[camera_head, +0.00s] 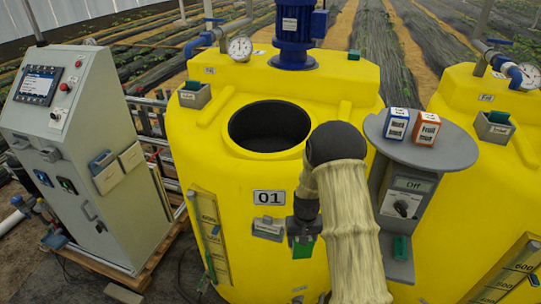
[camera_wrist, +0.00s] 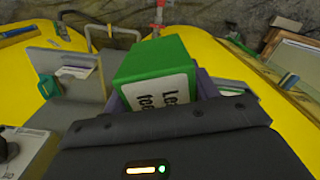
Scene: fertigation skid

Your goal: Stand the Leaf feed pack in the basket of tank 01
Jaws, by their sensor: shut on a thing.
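Tank 01 (camera_head: 230,165) is the yellow tank in the middle of the head view, with its 01 sign (camera_head: 268,197) on the front. My gripper (camera_head: 303,228) points down in front of the tank, right of and below that sign. It is shut on the green Leaf feed pack (camera_head: 303,248), which also shows in the wrist view (camera_wrist: 150,62) with a partly covered white label. A grey holder with a pale label (camera_head: 268,229) is on the tank front, just left of my gripper. I cannot tell whether it is the basket, or whether the pack touches it.
A round grey shelf (camera_head: 452,150) at the right bears a blue-and-white box (camera_head: 396,123) and an orange-and-white box (camera_head: 425,128). Below it is a switch panel (camera_head: 404,200). A level gauge (camera_head: 211,235) stands at the tank's left, and a grey cabinet (camera_head: 75,140) farther left.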

